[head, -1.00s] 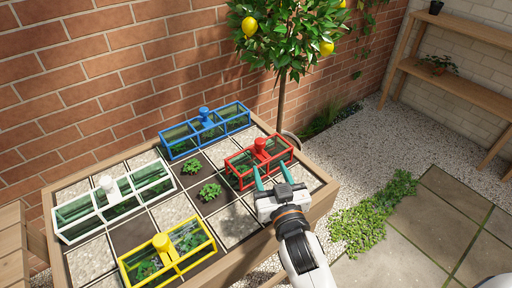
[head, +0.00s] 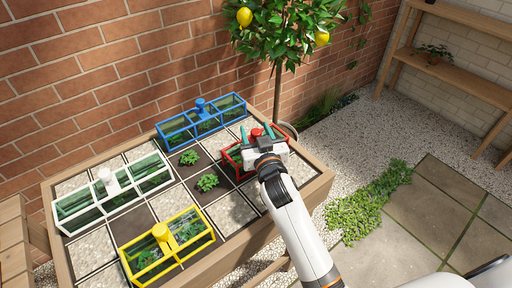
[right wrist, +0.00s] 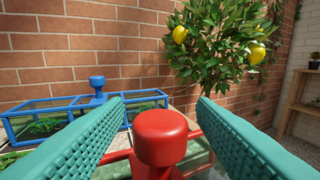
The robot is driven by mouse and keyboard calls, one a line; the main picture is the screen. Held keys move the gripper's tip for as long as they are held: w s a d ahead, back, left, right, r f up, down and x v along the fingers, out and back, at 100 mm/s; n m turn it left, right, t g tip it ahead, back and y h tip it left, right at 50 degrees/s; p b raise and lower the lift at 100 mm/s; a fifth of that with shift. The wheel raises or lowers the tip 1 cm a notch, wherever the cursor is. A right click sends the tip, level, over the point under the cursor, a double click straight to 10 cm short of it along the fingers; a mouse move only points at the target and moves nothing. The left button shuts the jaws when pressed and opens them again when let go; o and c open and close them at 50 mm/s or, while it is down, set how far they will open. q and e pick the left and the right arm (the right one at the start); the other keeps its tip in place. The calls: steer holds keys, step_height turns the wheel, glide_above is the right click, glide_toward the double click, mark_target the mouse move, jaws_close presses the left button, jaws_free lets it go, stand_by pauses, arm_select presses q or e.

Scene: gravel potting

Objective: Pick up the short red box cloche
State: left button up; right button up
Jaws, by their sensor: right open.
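The short red box cloche (head: 233,157) sits at the right end of the planter, largely hidden behind my right gripper in the head view. Its round red knob (right wrist: 163,138) stands in the middle of the right wrist view, between the two green fingers. My right gripper (head: 258,133) is open, with one finger on each side of the knob. In the wrist view a gap shows between the knob and each finger. My left gripper is not in view.
A blue cloche (head: 176,138) stands behind the red one. A white cloche (head: 70,222) and a yellow cloche (head: 128,268) stand further left. A lemon tree (head: 290,40) rises close behind the planter. Two small plants sit uncovered in the middle cells.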

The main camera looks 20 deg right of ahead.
steer(key=shift+s, duration=0.1)
steer(key=shift+c, duration=0.5)
jaws_close()
steer(key=shift+r, duration=0.1)
